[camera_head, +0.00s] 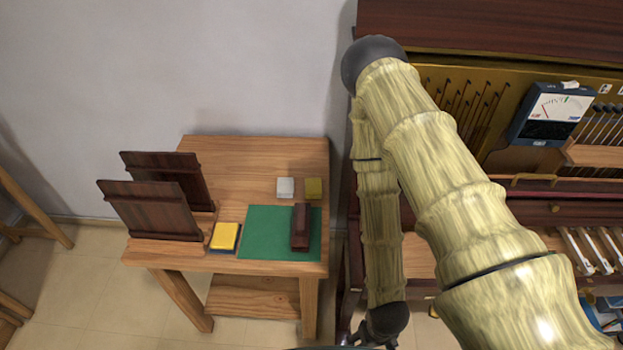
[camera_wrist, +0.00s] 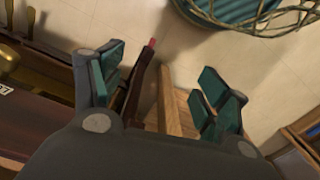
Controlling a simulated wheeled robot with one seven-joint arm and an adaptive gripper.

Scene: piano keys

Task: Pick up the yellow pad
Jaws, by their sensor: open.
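The yellow pad (camera_head: 224,236) lies on a dark blue base near the front edge of the small wooden table (camera_head: 235,150), left of a green mat (camera_head: 262,222). My gripper (camera_wrist: 163,88) is open, with its green-padded fingers spread apart and nothing between them in the wrist view. In the head view only a dark part of it shows at the bottom, right of the table and well away from the pad. The pad cannot be made out in the wrist view.
A dark wooden block (camera_head: 300,227) stands on the mat. A white block (camera_head: 285,187) and an olive-yellow block (camera_head: 314,187) lie behind it. An open piano with a meter (camera_head: 552,112) is at the right.

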